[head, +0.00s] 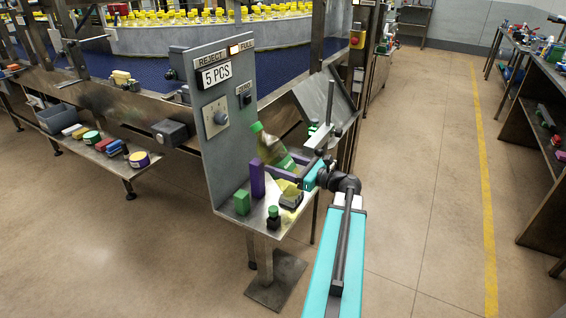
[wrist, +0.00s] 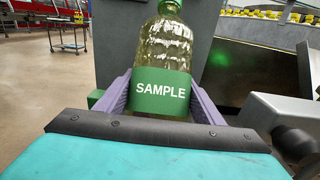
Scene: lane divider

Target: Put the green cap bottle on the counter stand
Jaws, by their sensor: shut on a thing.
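The green cap bottle (head: 270,147) is clear with yellowish contents. It leans in the head view, and its green label reading SAMPLE shows in the wrist view (wrist: 161,92). My gripper (head: 283,172) is shut on it, with a purple finger on each side of the label in the wrist view (wrist: 160,98). The counter stand (head: 220,140) has an upright grey panel marked 5 PCS and a small shelf on a post. The bottle is over the shelf, in front of the panel. Its base is hidden, so I cannot tell whether it touches the shelf.
On the shelf are a purple block (head: 257,178), a green block (head: 241,202), a small dark bottle (head: 273,217) and a grey-and-yellow item (head: 291,198). A tilted metal plate (head: 318,98) stands behind. The floor to the right (head: 425,180) is clear.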

